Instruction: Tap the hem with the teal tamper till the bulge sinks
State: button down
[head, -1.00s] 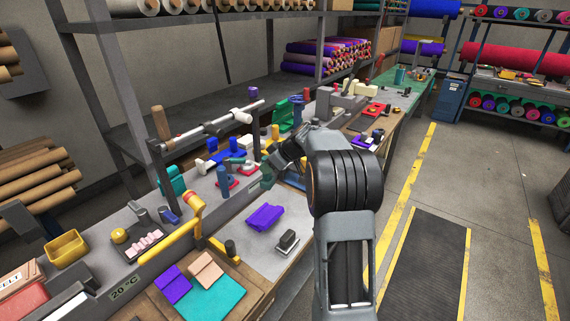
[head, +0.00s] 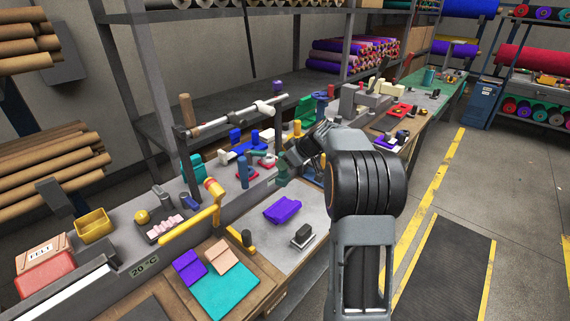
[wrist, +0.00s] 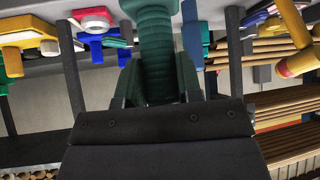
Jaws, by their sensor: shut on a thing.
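My gripper (head: 285,165) is over the grey bench, behind the folded purple felt (head: 282,209). In the wrist view my gripper (wrist: 156,88) is shut on the teal tamper (wrist: 156,45), a ribbed dark green-teal shaft running up out of the picture. In the head view the tamper (head: 281,180) shows only as a small dark green piece below the jaws. It looks apart from the purple felt. The felt lies on the bench with a raised, uneven top. I cannot make out the hem's bulge clearly. The tamper's far end is cut off in the wrist view.
A black-and-grey block (head: 302,236) lies right of the felt. A blue bottle-shaped piece (head: 243,171) stands left of my gripper. A teal sheet (head: 226,290) with felt pieces is in front.

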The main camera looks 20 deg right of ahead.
aim_at(285, 176)
notch_tip(285, 176, down, 4)
jog(key=b, duration=0.4)
jog(key=shift+f, duration=0.25)
jog(key=shift+r, duration=0.3)
jog(key=shift+f, duration=0.1)
jog(key=shift+f+b, duration=0.25)
jog(key=shift+b, duration=0.4)
jog(key=shift+r, duration=0.1)
